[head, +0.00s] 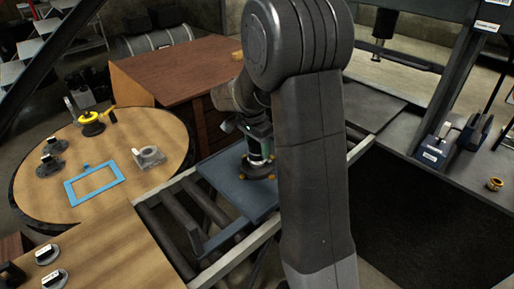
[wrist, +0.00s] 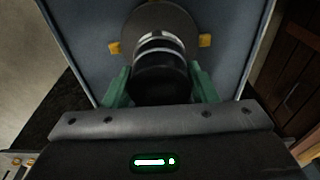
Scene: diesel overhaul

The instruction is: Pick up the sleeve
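The sleeve (wrist: 160,55), a dark cylinder with bright silver bands near its far end, stands on a dark round base with yellow tabs. The base rests on a blue-grey tray (head: 222,180). In the wrist view the green fingers of my gripper (wrist: 160,90) lie on either side of the sleeve, very close to its wall. I cannot tell whether they touch it. In the head view my gripper (head: 259,148) points down over the base, and my arm hides part of the tray.
The tray sits on a roller conveyor (head: 172,235). A round wooden table (head: 115,178) at left holds a blue frame (head: 94,184), a grey bracket (head: 149,156) and a yellow-based tool (head: 91,124). A brown cabinet (head: 170,75) stands behind. A small brass ring (head: 494,184) lies at right.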

